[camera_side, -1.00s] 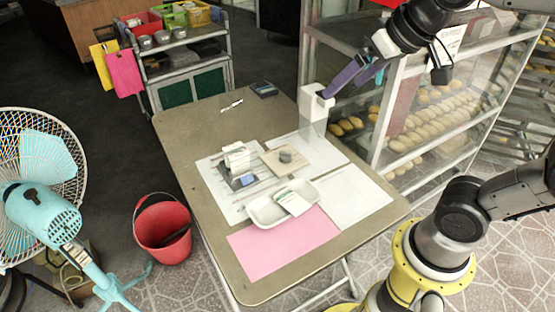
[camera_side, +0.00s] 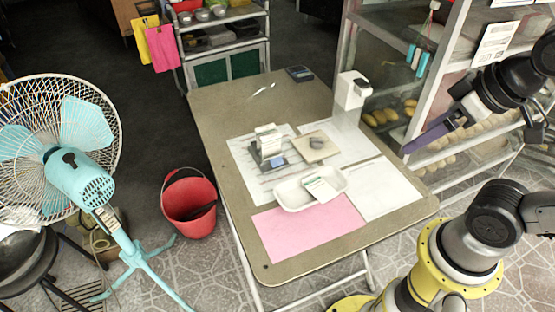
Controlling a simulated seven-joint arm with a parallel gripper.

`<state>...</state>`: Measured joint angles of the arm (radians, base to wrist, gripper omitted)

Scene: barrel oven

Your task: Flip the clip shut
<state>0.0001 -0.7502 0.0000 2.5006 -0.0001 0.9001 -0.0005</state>
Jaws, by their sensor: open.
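My gripper (camera_side: 410,147) is at the right, off the table's right edge and in front of the glass case. Its purple finger points down and left; the other finger is hard to make out. It is open and holds nothing that I can see. No clip can be made out for certain. A small upright white block with a dark base and a blue part (camera_side: 268,148) stands on the papers on the table. Beside it lies a beige board with a grey knob (camera_side: 316,144). My gripper is well apart from both.
A white tray (camera_side: 291,199) with a packet in it stands near the pink sheet (camera_side: 300,233). A tall white dispenser-like object (camera_side: 350,95) stands at the table's right edge. The glass case with bread (camera_side: 385,116) is behind my gripper. The table's back left is mostly clear.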

